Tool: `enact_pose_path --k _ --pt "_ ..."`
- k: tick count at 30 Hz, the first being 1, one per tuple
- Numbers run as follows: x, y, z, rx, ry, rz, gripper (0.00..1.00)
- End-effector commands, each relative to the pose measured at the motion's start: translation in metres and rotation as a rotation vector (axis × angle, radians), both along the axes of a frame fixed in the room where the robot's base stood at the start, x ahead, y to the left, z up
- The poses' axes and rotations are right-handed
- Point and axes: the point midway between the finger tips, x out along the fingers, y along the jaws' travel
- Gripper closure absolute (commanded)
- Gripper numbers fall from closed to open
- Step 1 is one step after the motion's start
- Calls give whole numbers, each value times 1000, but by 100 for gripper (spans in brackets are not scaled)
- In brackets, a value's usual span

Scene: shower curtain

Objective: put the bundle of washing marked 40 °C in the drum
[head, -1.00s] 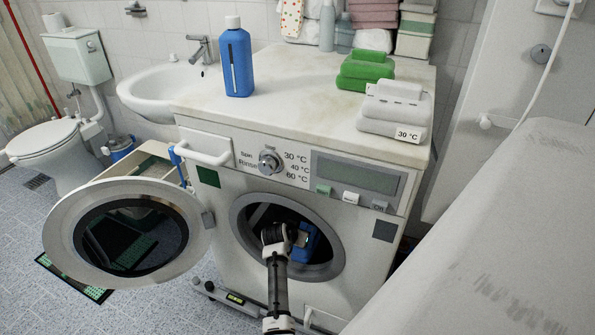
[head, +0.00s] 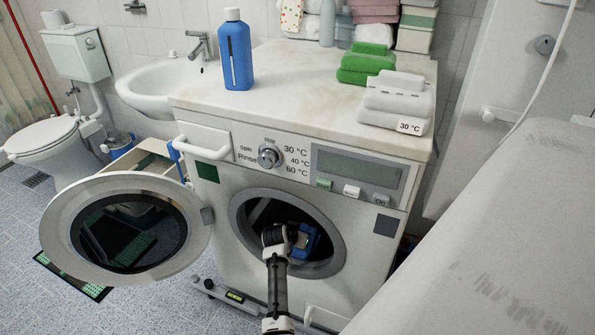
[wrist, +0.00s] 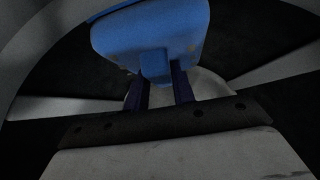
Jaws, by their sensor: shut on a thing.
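A blue bundle (head: 308,241) is inside the drum opening of the washing machine, partly hidden by my arm; no 40 °C label can be read on it. My gripper (wrist: 160,92) is shut on the blue bundle (wrist: 150,35), which fills the top of the wrist view. The dark drum (head: 262,216) is around the bundle and my gripper. The round machine door (head: 57,222) stands wide open to the left.
On the machine top (head: 290,88) are a blue bottle (head: 235,55), a green bundle (head: 362,68) and a white bundle (head: 395,105) marked 30 °C. A white surface (head: 480,240) closes off the right side.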

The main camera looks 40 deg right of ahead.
Motion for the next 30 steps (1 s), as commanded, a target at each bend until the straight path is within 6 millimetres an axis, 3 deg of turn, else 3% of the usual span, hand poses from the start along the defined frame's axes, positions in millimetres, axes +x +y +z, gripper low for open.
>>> enact_pose_path --k 4,5,10,22,30 --pt "0 0 -9 -1 0 0 100" --pt "0 0 -6 -2 -1 0 71" --pt "0 0 -6 -1 0 0 50" --pt "-2 5 -1 0 -1 1 50" --pt "-14 35 34 -1 -2 1 50"
